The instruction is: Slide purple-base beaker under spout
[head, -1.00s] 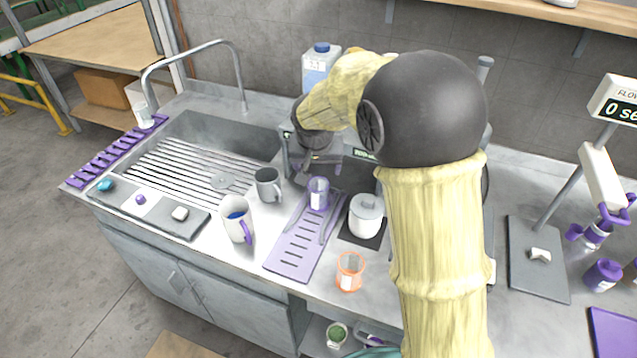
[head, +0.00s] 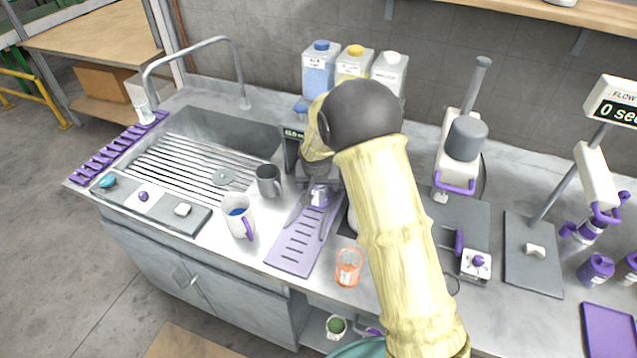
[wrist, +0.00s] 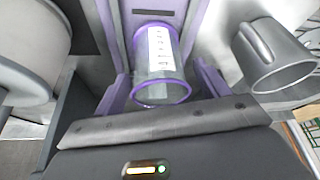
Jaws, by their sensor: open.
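The purple-base beaker (head: 319,197) stands at the back of the slotted purple tray (head: 296,240) in the head view, partly covered by my gripper (head: 319,184). In the wrist view the clear beaker (wrist: 160,62), with purple bands and a white label, is ahead of the open jaws. Purple strips run along both sides of it; I cannot tell whether the jaws touch it. A dispenser with a small lit display (head: 294,133) stands behind. Its spout is hidden by my arm and gripper.
An orange beaker (head: 347,268) is at front right. A white lidded jar (wrist: 30,55) is close on the other side. The sink (head: 190,150) lies farther left.

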